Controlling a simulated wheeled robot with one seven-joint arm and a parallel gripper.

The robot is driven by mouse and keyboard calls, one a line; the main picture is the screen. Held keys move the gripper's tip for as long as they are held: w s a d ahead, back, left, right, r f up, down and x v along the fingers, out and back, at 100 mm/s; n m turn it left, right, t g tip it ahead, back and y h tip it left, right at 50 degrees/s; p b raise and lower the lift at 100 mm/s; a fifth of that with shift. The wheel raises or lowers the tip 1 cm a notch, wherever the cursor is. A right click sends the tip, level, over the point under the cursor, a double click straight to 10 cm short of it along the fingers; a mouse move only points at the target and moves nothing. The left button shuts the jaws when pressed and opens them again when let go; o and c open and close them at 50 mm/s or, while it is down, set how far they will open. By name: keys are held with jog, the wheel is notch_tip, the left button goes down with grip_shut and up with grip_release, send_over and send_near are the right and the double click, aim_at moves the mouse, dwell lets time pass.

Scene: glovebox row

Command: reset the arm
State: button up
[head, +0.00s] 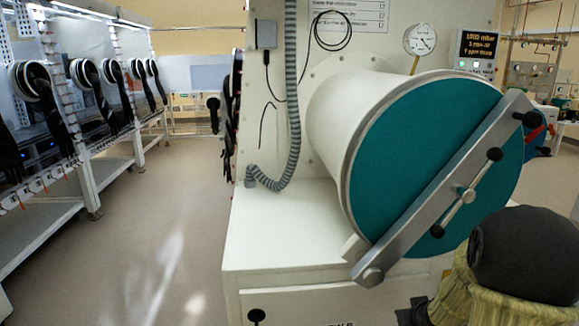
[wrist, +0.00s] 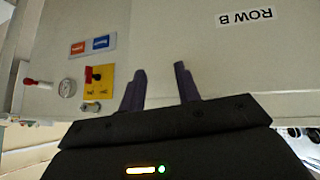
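My gripper (wrist: 160,84) shows in the wrist view, with its two dark fingers apart and nothing between them. It faces a pale panel (wrist: 215,60) with an upside-down "ROW B" label (wrist: 246,17). A dark rounded part in a tan cover shows at the lower right of the head view; I cannot tell if it is part of my arm. My gripper fingers are not seen in the head view.
A large antechamber with a teal door (head: 430,160) and a metal bar (head: 445,190) fills the right side. Gloveboxes with black gloves (head: 85,75) line the left. The aisle floor (head: 165,220) is clear. A yellow valve plate (wrist: 98,80) and gauge (wrist: 67,88) are on the panel.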

jog(key=s+a+r+g+y, duration=0.2)
jog(key=s+a+g, duration=0.3)
jog(key=s+a, duration=1.15)
notch_tip(320, 180, up, 26)
jog(key=p, duration=2.5)
jog(key=shift+s+f+g+p, duration=0.15)
jog(key=shift+f+g+p, duration=0.05)
jog(key=shift+g+p, duration=0.1)
jog(key=shift+a, duration=0.1)
